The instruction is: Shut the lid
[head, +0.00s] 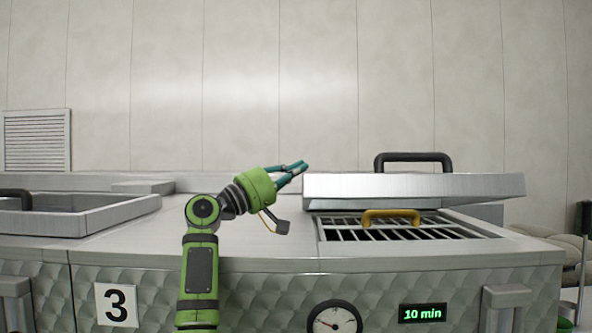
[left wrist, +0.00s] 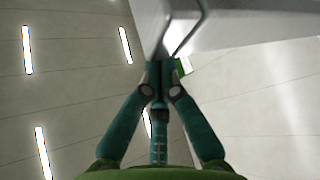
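The lid (head: 415,187) is a flat metal cover with a black handle (head: 413,157) on top. In the head view it sits raised above a grated opening (head: 335,235), whose front part shows below it. My left gripper (head: 303,165) is at the lid's left end, its teal fingertips near the upper left corner. In the left wrist view the fingertips (left wrist: 161,72) come together with nothing visible between them. The lid's pale edge (left wrist: 215,30) lies just beyond them; whether they touch it I cannot tell. My right gripper is not in view.
A yellow handle (head: 391,215) stands on the grate under the lid. A second metal cover (head: 80,215) is at the left. The machine front carries a number 3 plate (head: 116,305), a dial (head: 335,319) and a "10 min" display (head: 422,313). The top between the covers is clear.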

